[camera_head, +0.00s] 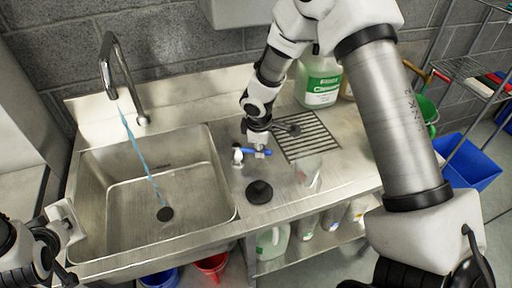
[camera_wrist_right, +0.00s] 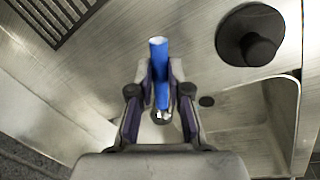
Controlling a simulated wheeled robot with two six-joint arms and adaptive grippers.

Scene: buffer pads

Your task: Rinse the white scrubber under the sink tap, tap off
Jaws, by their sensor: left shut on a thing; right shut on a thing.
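The curved steel tap (camera_head: 110,65) stands behind the sink (camera_head: 215,165), and a blue stream of water (camera_head: 138,150) falls from it towards the drain (camera_head: 165,214). My right gripper (camera_wrist_right: 160,100) is shut on a blue handle (camera_wrist_right: 158,58), which lies between its fingers; in the head view the blue handle (camera_head: 258,151) is on the counter right of the sink. My left gripper (camera_head: 68,226) is at the sink's front left corner, apart from the water stream. A pale block there looks like the white scrubber, but I cannot separate it clearly from the gripper.
A black round knob (camera_head: 259,191) stands on the counter, with a drain grate (camera_head: 308,138) and a clear cup (camera_head: 308,172) to its right. A green-labelled jug (camera_head: 320,80) stands at the back. Red (camera_head: 211,265) and blue (camera_head: 160,278) buckets are below.

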